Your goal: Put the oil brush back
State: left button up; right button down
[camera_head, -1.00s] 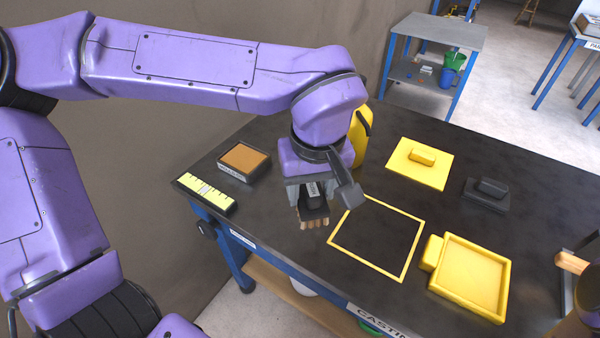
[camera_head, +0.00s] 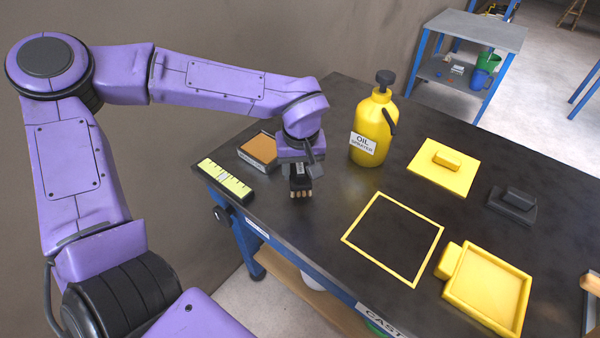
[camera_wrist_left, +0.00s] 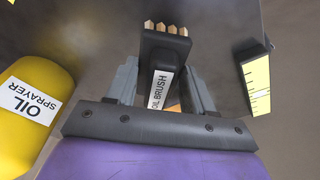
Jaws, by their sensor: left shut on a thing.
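My left gripper (camera_head: 299,172) is shut on the oil brush (camera_head: 301,191), a dark block with pale wooden-looking tips pointing down. In the left wrist view the brush (camera_wrist_left: 165,55) sits between the fingers, with its label "OIL BRUSH" facing the camera. The gripper holds it over the black table (camera_head: 330,205), close to the right of a small dark tray (camera_head: 257,150) with an orange-brown inside. I cannot tell how far the tips are above the table. My right gripper is not clearly seen.
A yellow oil sprayer (camera_head: 372,135) stands right of the gripper. A yellow ruler block (camera_head: 225,181) lies at the left edge. A yellow frame (camera_head: 392,238), yellow plate (camera_head: 441,167), black block (camera_head: 511,204) and yellow tray (camera_head: 487,288) lie to the right.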

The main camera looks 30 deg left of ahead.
pick_arm(q)
jog(key=shift+f, duration=0.85)
jog(key=shift+r, duration=0.1)
jog(key=o, duration=1)
jog(key=shift+r, duration=0.15)
jog(key=r, duration=0.4)
jog(key=s+r+p, duration=0.1)
jog(key=r, duration=0.2)
jog(key=d+r, duration=0.1)
jog(key=r, duration=0.3)
jog(key=shift+s+d+r+p, duration=0.1)
jog(key=shift+s+r+p, duration=0.1)
jog(key=shift+r+p, duration=0.15)
